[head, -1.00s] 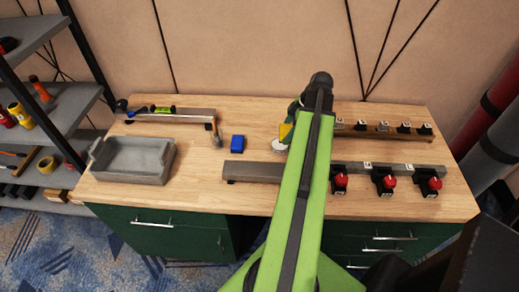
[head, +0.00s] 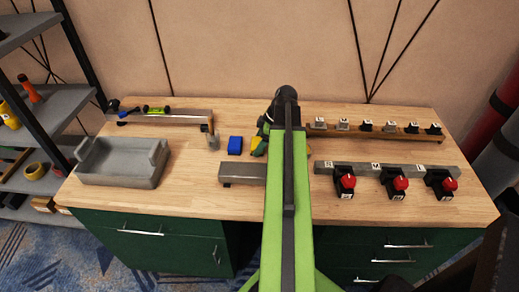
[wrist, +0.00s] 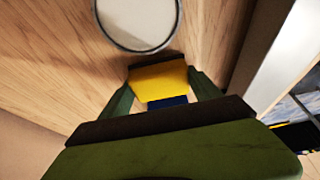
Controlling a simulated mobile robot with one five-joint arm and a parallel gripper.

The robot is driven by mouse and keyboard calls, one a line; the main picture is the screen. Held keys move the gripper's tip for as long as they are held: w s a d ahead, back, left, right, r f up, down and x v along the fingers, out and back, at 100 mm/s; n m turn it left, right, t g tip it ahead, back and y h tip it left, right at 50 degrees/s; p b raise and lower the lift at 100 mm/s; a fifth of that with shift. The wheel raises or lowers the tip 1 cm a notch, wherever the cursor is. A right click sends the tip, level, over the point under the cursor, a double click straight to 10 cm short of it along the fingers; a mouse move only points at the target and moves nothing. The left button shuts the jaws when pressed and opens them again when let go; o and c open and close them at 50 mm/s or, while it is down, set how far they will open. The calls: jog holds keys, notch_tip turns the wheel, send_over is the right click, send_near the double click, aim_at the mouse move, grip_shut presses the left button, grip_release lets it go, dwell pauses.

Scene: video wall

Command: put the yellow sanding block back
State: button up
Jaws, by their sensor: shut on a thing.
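The yellow sanding block (wrist: 160,80) is between the fingers of my gripper (wrist: 165,92) in the wrist view, and the gripper is shut on it. A blue block (head: 236,145) stands on the bench just left of the yellow one. A blue patch shows below the yellow block in the wrist view; I cannot tell what it belongs to. A pale round disc with a dark rim (wrist: 140,20) lies beyond the block in the wrist view.
A grey tray (head: 90,178) stands on the bench (head: 195,195) at left. A level and other tools lie on a rail (head: 185,118) behind it. A grey rail (head: 242,171) lies in front. Red-knobbed devices (head: 398,184) and a rail of small blocks (head: 370,131) are at right.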

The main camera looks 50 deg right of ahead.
jog(key=shift+f, duration=0.3)
jog(key=o, duration=1.3)
jog(key=shift+r, duration=0.1)
jog(key=shift+r+p, duration=0.45)
jog(key=shift+p, duration=0.15)
jog(key=p+v, duration=1)
jog(key=v, duration=0.1)
jog(key=shift+s+d+r, duration=0.15)
